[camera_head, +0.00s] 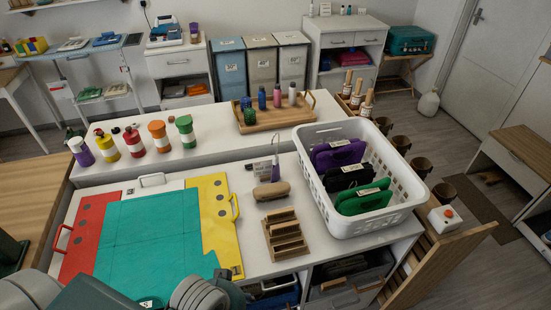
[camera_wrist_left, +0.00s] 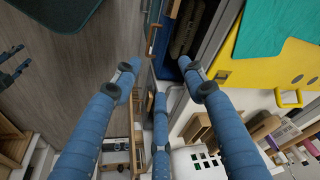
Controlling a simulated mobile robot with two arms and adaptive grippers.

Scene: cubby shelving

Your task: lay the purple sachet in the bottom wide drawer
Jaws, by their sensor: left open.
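A purple packet (camera_head: 338,154) with a pale label stands in the white basket (camera_head: 391,213) in the head view; it is the only thing there that looks like the purple sachet. My left gripper (camera_wrist_left: 160,78) is open, its blue fingers spread with nothing between them. It is beside the front of the worktop, away from the purple packet. Only grey parts of my arm show at the bottom of the head view; the fingers are out of that view. Bins (camera_head: 350,270) show under the worktop. I cannot make out the bottom wide drawer.
A black packet (camera_head: 345,178) and a green packet (camera_head: 363,198) share the basket. A wooden rack (camera_head: 286,236) and a brown roll (camera_head: 271,191) lie left of it. The red, teal and yellow board (camera_head: 150,235) covers the worktop's left. Open floor (camera_wrist_left: 75,70) shows in the wrist view.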

